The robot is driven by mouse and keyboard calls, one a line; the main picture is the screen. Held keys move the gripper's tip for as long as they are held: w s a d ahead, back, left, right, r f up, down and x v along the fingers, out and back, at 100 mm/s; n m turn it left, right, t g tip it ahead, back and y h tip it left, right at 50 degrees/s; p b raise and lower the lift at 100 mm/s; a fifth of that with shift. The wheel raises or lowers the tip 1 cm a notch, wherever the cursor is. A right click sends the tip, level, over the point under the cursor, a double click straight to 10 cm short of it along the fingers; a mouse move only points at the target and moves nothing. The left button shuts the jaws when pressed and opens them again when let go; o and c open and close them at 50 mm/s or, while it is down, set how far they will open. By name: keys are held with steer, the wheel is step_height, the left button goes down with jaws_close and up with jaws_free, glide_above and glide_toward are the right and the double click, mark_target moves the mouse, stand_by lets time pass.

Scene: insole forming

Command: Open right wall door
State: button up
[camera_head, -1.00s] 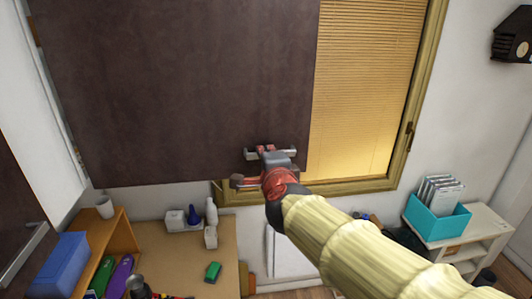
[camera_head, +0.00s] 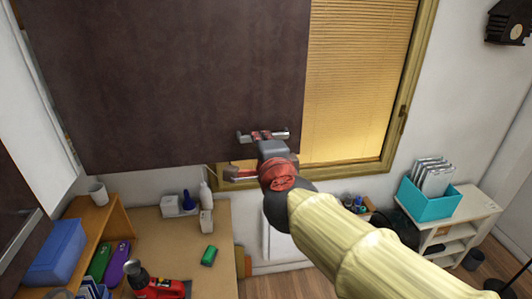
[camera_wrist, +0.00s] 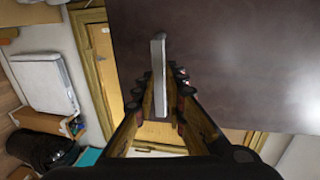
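The right wall door is taken to be the large dark brown panel (camera_head: 170,80) at upper left in the head view, standing in front of part of the window. It also fills the right of the wrist view (camera_wrist: 235,60). Its grey bar handle (camera_head: 281,135) is near the panel's lower right corner. My gripper (camera_head: 256,152) is at this handle. In the wrist view the handle (camera_wrist: 158,65) runs between my two fingers (camera_wrist: 158,104), with gaps visible on both sides. The gripper looks open around the bar; contact is hard to judge.
A yellow-framed window with blinds (camera_head: 355,85) is behind the panel. A desk (camera_head: 165,245) with bottles, a green block and a red drill is below. A white shelf (camera_head: 450,228) with a teal box (camera_head: 425,205) stands at right.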

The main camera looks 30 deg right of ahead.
steer(key=v, duration=0.7)
steer(key=shift+s, duration=0.35)
steer(key=shift+a, duration=0.15)
